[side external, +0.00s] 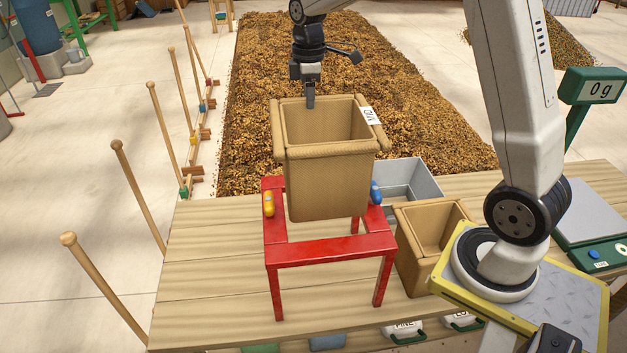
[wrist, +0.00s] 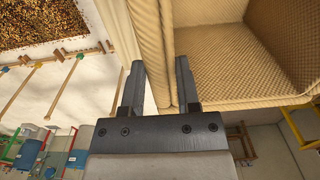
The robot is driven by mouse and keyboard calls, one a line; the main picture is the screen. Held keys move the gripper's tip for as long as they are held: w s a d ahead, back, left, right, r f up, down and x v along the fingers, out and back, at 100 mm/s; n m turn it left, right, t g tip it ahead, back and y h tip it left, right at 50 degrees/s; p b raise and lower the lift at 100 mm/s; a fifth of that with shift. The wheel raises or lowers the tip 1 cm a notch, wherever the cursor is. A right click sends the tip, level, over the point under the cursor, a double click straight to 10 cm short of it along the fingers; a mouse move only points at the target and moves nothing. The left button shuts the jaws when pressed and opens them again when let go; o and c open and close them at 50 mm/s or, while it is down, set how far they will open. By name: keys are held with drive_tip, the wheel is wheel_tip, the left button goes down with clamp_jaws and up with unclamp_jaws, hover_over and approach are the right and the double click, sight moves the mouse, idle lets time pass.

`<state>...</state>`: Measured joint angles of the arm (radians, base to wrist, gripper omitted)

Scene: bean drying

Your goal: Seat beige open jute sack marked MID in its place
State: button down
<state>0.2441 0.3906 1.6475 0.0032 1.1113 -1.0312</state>
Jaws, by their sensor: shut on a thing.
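The beige open jute sack (side external: 328,185) is upright, with its MID label (side external: 367,116) on the right rim. My gripper (side external: 310,100) points down at the sack's back rim and is shut on it. In the wrist view the fingers (wrist: 161,88) straddle the sack's wall (wrist: 153,45). A red stand (side external: 330,251) with an open frame top is under the sack. The sack's bottom shows above the stand's front bar; I cannot tell whether it touches the frame. The stand has a yellow piece (side external: 268,204) on its left rail and a blue piece (side external: 376,192) on its right.
A second tan sack (side external: 415,265) and a grey bin (side external: 410,180) stand right of the red stand. A green scale (side external: 592,88) reading 0 g is at far right. The wooden table (side external: 205,250) is clear on the left. Beans (side external: 400,100) cover the floor behind.

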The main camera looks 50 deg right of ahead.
sight(309, 122)
drive_tip(key=shift+f, duration=11)
drive_tip(key=shift+c, duration=1.3)
unclamp_jaws()
drive_tip(key=shift+f, duration=0.1)
wheel_tip(309, 122, up, 8)
